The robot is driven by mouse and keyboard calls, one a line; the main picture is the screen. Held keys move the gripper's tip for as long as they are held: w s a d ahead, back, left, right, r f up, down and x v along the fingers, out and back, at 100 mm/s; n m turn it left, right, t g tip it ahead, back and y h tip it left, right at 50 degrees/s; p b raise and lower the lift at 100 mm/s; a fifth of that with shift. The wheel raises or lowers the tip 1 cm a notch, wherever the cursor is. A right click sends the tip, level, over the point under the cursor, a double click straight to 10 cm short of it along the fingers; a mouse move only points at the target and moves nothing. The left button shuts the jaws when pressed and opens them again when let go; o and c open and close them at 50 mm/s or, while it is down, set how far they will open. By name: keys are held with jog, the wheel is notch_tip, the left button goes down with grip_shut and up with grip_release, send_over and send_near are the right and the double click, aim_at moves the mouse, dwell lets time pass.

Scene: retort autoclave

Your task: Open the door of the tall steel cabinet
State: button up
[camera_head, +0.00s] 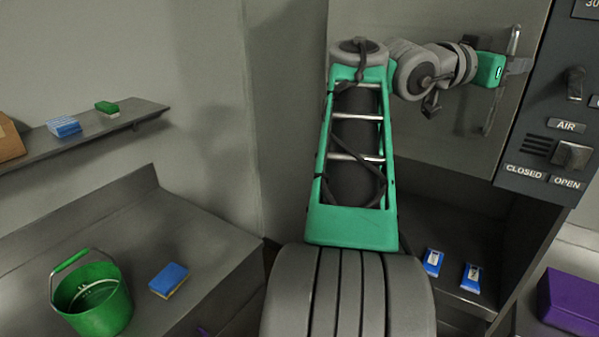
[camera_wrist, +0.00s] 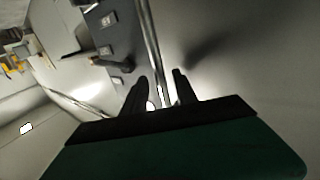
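The tall steel cabinet's door (camera_head: 455,125) is a plain grey panel at the upper right of the head view and looks shut. A vertical bar handle (camera_head: 514,42) runs along its right side. The handle also shows as a long rod in the wrist view (camera_wrist: 151,45). My gripper (camera_head: 510,67) is at the handle, with its green body left of the bar. In the wrist view, the two dark fingers of my gripper (camera_wrist: 161,80) stand apart on either side of the bar. Gaps show between the bar and the fingers, so it is not clamped.
A control panel (camera_head: 545,100) with knobs and labels is right of the door. Below the door, an open bay (camera_head: 450,255) holds blue-and-white items. A counter with a green bucket (camera_head: 95,305) and a sponge (camera_head: 168,280) is at left, under a shelf (camera_head: 90,130). A purple box (camera_head: 570,302) is lower right.

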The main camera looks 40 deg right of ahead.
jog(key=w+b+v, duration=0.1)
jog(key=b+v, duration=0.2)
jog(key=v, duration=0.4)
jog(key=w+a+f+n+t+b, duration=0.1)
jog(key=w+f+n+t+b, duration=0.1)
jog(key=w+f+n+t, duration=0.55)
jog(key=w+a+f+n+t+y+b, duration=0.1)
jog(key=w+a+f+n+t+y, duration=0.1)
jog(key=w+a+f, duration=0.5)
jog(key=w+a+f+n+t+y+b, duration=0.1)
jog(key=w+a+f+n+t+y, duration=0.2)
jog(key=w+f, duration=0.9)
jog(key=a+f+y, duration=0.1)
jog(key=a+y, duration=0.1)
jog(key=a, duration=0.2)
jog(key=shift+w+a+f+b, duration=0.25)
jog(key=shift+a+f+b, duration=0.15)
jog(key=shift+t, duration=0.25)
